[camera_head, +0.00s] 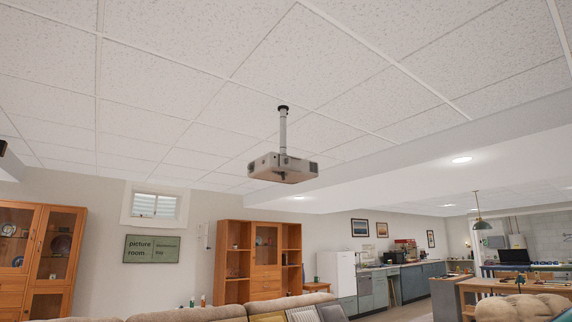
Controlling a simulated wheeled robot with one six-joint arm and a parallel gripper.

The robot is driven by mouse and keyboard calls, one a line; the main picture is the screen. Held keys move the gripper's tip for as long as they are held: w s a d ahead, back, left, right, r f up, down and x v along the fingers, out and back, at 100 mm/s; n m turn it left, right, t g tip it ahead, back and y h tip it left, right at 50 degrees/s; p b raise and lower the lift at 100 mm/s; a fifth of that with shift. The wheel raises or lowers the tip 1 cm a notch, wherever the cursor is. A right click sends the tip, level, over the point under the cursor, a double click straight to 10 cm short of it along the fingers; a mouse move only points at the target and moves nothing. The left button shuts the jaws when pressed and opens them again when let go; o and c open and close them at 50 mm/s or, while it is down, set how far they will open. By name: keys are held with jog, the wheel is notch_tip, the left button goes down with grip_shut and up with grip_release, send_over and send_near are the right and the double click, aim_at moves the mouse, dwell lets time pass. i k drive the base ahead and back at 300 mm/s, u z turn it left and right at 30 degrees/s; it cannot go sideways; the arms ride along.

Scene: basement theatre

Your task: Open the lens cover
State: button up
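A white projector (282,167) hangs from the ceiling on a short pole (283,128). A small dark shape (283,177) shows low on its near face; it is too small to tell whether this is the lens or its cover, or whether a cover is open or shut. My gripper is not in view.
A beige sofa (190,314) with cushions runs along the bottom, below the projector. Wooden cabinets (38,260) stand at the left and in the middle (240,262). A white fridge (337,272) and kitchen counters are at the back right. The air around the projector looks clear.

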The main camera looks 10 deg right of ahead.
aim_at(285, 162)
jog(key=u, duration=0.35)
jog(key=i, duration=1.65)
jog(key=z, duration=0.1)
